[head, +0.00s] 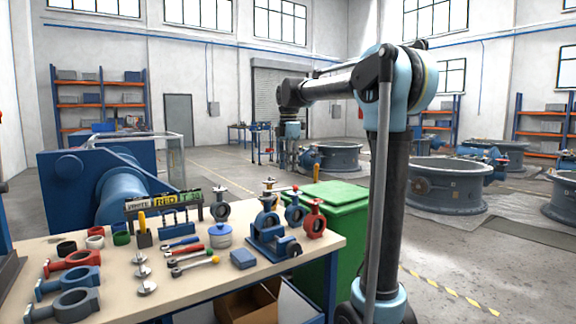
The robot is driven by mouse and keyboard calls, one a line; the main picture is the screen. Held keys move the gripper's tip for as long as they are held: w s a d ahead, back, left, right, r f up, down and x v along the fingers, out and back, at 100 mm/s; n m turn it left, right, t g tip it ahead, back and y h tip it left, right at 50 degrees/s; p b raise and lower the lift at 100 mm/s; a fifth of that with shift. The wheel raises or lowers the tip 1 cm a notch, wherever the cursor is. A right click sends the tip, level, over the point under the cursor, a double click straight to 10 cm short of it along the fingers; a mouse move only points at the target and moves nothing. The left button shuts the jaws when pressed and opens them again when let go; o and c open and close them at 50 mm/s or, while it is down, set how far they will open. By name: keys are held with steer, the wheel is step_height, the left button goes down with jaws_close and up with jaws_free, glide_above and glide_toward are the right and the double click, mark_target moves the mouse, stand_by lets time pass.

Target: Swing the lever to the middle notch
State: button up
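A workbench (215,285) stands in front of me with several small butterfly valves near its right end. A blue valve (267,219) stands upright behind a blue clamp-like fixture (270,242).
A red valve (315,219) and a dark blue valve (294,210) stand beside it. Wrenches (192,262), valve rings (73,304) and a label rack (163,203) occupy the bench's left and middle. A green bin (328,205) stands behind the bench's right end.

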mark_target(281, 190)
steer(key=shift+w+a, duration=0.1)
steer(key=shift+f, duration=4.45)
steer(key=shift+c, duration=0.5)
jaws_close()
steer(key=shift+s+d+m, duration=0.25)
steer(key=shift+s+m, duration=0.35)
steer(key=shift+m, duration=0.15)
steer(key=shift+s+d+m, duration=0.3)
steer(key=shift+s+m, duration=0.25)
steer(key=shift+m, duration=0.25)
steer(key=shift+s+d+m, duration=0.25)
steer(key=shift+s+m, duration=0.35)
steer(key=shift+m, duration=0.15)
